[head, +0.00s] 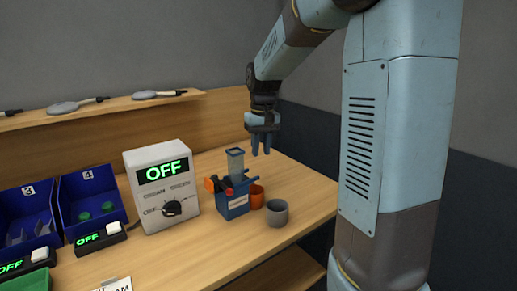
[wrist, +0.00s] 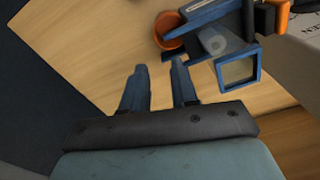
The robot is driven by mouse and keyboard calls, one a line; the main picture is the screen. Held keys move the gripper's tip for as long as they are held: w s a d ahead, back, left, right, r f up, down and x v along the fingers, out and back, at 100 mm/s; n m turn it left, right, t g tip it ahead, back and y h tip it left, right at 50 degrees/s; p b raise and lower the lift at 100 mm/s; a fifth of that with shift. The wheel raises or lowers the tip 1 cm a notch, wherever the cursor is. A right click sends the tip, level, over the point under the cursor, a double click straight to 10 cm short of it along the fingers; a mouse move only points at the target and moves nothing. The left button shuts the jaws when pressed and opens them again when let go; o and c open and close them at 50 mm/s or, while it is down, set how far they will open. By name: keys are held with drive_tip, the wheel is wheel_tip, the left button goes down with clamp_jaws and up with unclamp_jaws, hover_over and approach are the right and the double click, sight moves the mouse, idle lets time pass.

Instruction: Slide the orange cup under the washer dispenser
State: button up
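The orange cup (head: 257,196) stands on the wooden table, close beside the right side of the blue washer dispenser (head: 234,205). In the wrist view the orange cup (wrist: 169,31) shows at the top, partly hidden by the dispenser (wrist: 212,40). My gripper (head: 261,146) hangs above the table, behind and above the cup in the head view, with its fingers pointing down. In the wrist view my gripper (wrist: 160,80) has its two blue fingers apart with nothing between them. It touches neither the cup nor the dispenser.
A white box reading OFF (head: 162,187) stands left of the dispenser. Blue bins (head: 92,199) are farther left. The table's back right is clear.

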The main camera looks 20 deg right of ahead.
sight(254, 197)
drive_tip(key=shift+w+d+f, duration=0.1)
drive_tip(key=shift+w+f, duration=0.45)
drive_tip(key=shift+w, duration=0.15)
drive_tip(key=f, duration=1.3)
drive_tip(key=shift+a+f, duration=0.2)
drive_tip(key=shift+f, duration=0.2)
drive_tip(key=shift+c, duration=0.3)
clamp_jaws()
